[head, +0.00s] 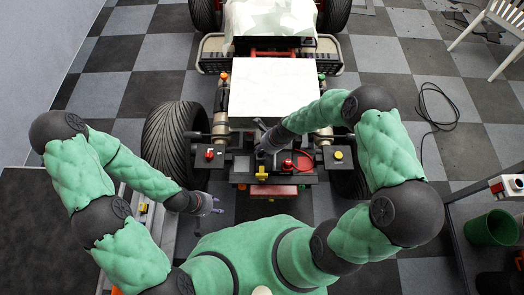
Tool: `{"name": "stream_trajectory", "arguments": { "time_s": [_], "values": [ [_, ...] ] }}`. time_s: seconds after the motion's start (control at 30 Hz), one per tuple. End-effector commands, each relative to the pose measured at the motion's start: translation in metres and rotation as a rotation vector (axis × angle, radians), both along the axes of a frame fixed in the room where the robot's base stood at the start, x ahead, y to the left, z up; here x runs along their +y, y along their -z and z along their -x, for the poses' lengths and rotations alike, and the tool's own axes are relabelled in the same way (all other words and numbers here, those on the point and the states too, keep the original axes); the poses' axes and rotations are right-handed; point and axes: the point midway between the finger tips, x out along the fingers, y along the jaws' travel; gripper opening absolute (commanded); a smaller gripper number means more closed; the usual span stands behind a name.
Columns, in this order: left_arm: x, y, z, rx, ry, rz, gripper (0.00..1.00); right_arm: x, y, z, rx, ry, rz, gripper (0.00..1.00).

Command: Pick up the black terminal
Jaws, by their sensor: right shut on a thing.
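My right gripper (264,151) is low over the black tray at the front of the quad. It is shut on a small dark thing, which I take to be the black terminal. The terminal is mostly hidden by the gripper and hard to tell from the dark parts around it. My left gripper (214,205) is apart from the quad's tray, to the lower left of it. Its fingers look spread, with nothing between them.
The quad's white panel (272,88) lies just beyond my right gripper. A red knob (210,154), a yellow knob (338,155) and a yellow part (262,173) stand around the tray. A large tyre (172,143) is at left. A green bucket (492,228) is at right.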

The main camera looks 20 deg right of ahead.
Motion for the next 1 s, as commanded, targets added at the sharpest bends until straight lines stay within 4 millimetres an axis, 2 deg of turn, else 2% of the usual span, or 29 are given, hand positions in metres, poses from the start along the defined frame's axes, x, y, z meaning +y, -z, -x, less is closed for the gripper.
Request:
{"name": "stream_trajectory", "arguments": {
  "time_s": [0.17, 0.37, 0.67, 0.8, 1.0],
  "values": [
    [0.000, -0.006, 0.000, 0.000, 0.000, 0.000, 0.40, 0.000, -0.010, -0.001, -0.001, 0.000, 0.000, 0.00],
    [0.000, -0.022, 0.000, 0.000, 0.000, 0.000, 0.40, 0.000, -0.036, -0.001, -0.003, -0.001, 0.000, 0.00],
    [0.000, -0.054, 0.000, 0.000, 0.000, 0.000, 0.40, -0.004, -0.099, 0.051, -0.002, 0.002, 0.000, 0.00],
    [0.000, -0.057, 0.000, 0.000, 0.000, 0.000, 0.40, -0.007, -0.108, 0.084, -0.001, 0.003, 0.000, 0.00],
    [0.000, -0.061, 0.000, 0.000, 0.000, 0.000, 0.40, -0.009, -0.121, 0.115, -0.001, 0.003, 0.000, 0.00]
  ]
}}
